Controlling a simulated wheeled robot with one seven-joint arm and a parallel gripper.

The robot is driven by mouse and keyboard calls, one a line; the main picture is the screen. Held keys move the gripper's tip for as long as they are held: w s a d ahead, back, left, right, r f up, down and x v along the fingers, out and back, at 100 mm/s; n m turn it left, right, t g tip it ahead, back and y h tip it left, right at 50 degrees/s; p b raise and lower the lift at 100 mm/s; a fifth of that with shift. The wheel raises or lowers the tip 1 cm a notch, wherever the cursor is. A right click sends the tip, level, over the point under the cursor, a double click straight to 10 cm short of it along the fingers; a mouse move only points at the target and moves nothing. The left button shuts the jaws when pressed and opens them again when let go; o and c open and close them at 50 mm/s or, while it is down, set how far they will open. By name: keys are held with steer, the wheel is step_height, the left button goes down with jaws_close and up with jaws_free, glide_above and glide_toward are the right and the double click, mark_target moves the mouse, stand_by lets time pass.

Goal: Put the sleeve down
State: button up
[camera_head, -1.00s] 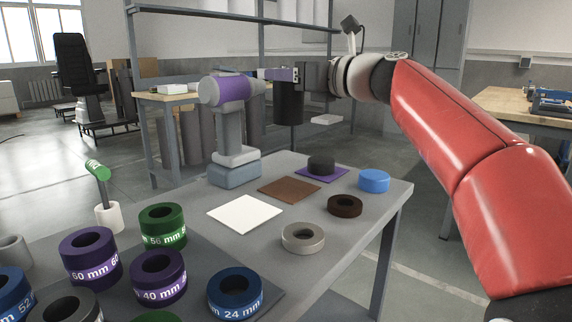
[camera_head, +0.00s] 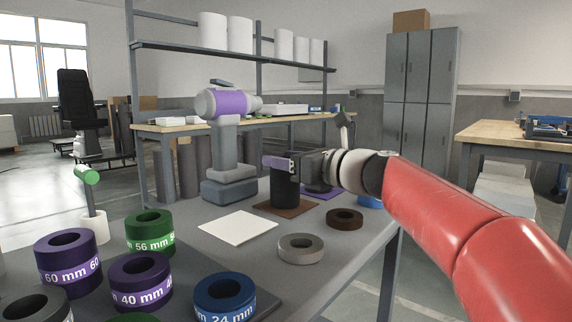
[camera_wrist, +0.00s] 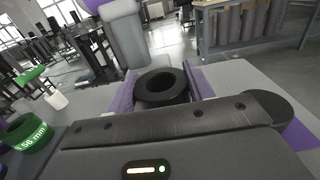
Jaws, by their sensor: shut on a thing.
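The black sleeve (camera_head: 286,188) is a tall, dark, upright hollow cylinder. It is at the brown mat (camera_head: 304,210) on the grey table; I cannot tell whether its bottom touches the mat. My gripper (camera_head: 277,162) is shut on its upper part, with purple fingers on either side. In the wrist view the sleeve's open top (camera_wrist: 162,82) shows between the fingers, and its lower part is hidden.
A grey stand with a purple-banded head (camera_head: 230,103) rises just left of the sleeve. A white mat (camera_head: 238,228), a grey ring (camera_head: 301,248), a brown ring (camera_head: 345,219) and a blue piece (camera_head: 368,202) lie nearby. Labelled rings (camera_head: 140,284) fill the front left.

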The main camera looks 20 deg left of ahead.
steer(key=shift+r, duration=0.15)
steer(key=o, duration=1.5)
steer(key=shift+f, duration=0.2)
steer(key=shift+o, duration=0.2)
steer(key=shift+r, duration=0.15)
steer(key=v, duration=1.2)
